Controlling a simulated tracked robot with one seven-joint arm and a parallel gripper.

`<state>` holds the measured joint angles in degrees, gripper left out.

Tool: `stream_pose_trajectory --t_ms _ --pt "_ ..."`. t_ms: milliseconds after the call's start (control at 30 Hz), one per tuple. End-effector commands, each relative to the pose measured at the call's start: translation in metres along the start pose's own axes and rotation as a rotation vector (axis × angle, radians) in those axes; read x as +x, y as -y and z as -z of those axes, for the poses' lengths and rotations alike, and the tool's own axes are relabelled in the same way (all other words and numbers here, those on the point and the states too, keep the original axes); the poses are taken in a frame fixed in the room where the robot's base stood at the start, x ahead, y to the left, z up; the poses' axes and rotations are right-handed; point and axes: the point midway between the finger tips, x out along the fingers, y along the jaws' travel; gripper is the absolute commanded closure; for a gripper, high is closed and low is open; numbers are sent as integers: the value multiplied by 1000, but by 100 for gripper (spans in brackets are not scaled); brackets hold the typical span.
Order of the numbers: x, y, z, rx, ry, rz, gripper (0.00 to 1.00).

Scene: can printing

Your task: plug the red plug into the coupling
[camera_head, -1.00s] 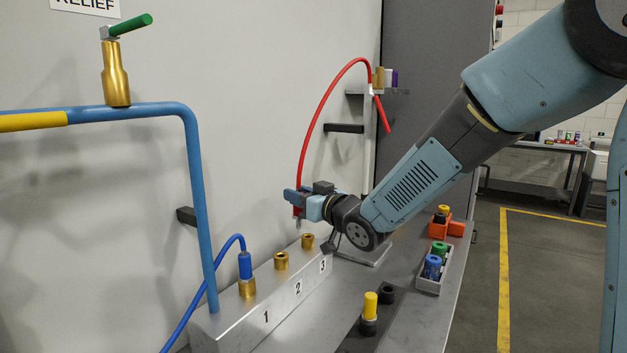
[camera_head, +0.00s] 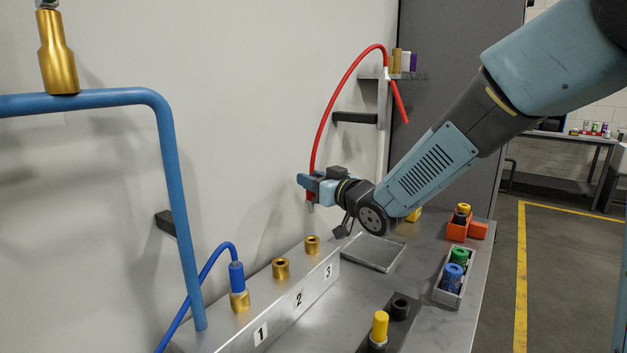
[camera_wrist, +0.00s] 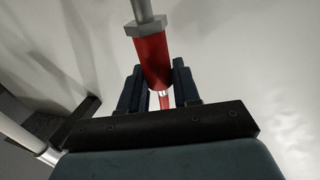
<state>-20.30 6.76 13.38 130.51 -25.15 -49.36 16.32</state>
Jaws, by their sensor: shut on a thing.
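My gripper (camera_head: 311,184) is shut on the red plug (camera_head: 310,196), with the plug's metal tip pointing down. The red plug (camera_wrist: 152,58) also shows between my fingers (camera_wrist: 158,88) in the wrist view, its grey hex collar and tip clear of the jaws. A red hose (camera_head: 327,107) rises from the plug and arcs over to the right. The numbered block (camera_head: 270,318) carries brass couplings: coupling 3 (camera_head: 312,245), coupling 2 (camera_head: 280,268) and coupling 1 (camera_head: 239,300). Couplings 2 and 3 are empty; a blue plug (camera_head: 236,277) stands in coupling 1. The red plug hangs above coupling 3, apart from it.
A blue pipe (camera_head: 176,200) stands left of the block. A yellow-topped piece (camera_head: 380,326) stands in a dark holder in front. A grey bin (camera_head: 437,295) with green and blue pieces and an orange holder (camera_head: 478,231) are at right. An empty tray (camera_head: 398,258) lies behind the block.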

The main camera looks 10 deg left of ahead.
Motion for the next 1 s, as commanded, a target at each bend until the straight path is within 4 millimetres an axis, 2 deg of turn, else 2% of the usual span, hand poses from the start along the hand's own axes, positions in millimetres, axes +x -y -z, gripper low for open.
stream_pose_trajectory --t_ms 167,700,1000 --pt "-1 -1 -6 -2 1 0 100" --pt "-1 -1 -47 -2 1 0 100" --pt "-1 -2 -57 -3 0 -1 100"
